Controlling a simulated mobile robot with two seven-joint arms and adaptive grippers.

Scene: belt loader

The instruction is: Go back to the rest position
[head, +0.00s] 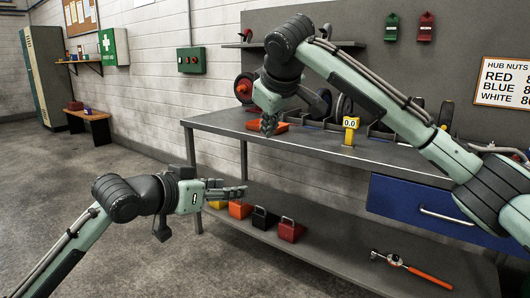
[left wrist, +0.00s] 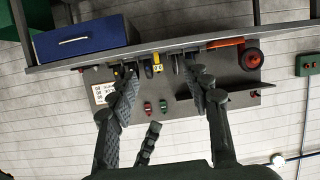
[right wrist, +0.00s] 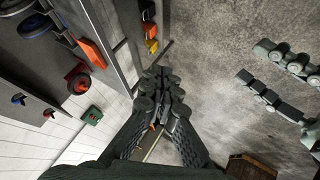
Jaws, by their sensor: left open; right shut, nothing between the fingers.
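My left gripper (head: 235,192) is in front of the workbench, level with the gap between the bench top and the lower shelf. In the left wrist view its two fingers (left wrist: 160,95) are spread apart with nothing between them. My right gripper (head: 268,122) points down above the left part of the bench top, in front of the red-orange block there. In the right wrist view its fingers (right wrist: 160,95) are together and empty.
The grey workbench (head: 205,120) holds wheels, a yellow gauge (head: 350,130) and a blue drawer (head: 410,205). Its lower shelf (head: 340,260) carries several coloured blocks and an orange-handled torque wrench (head: 412,268). Open floor (head: 110,170) lies left of the bench.

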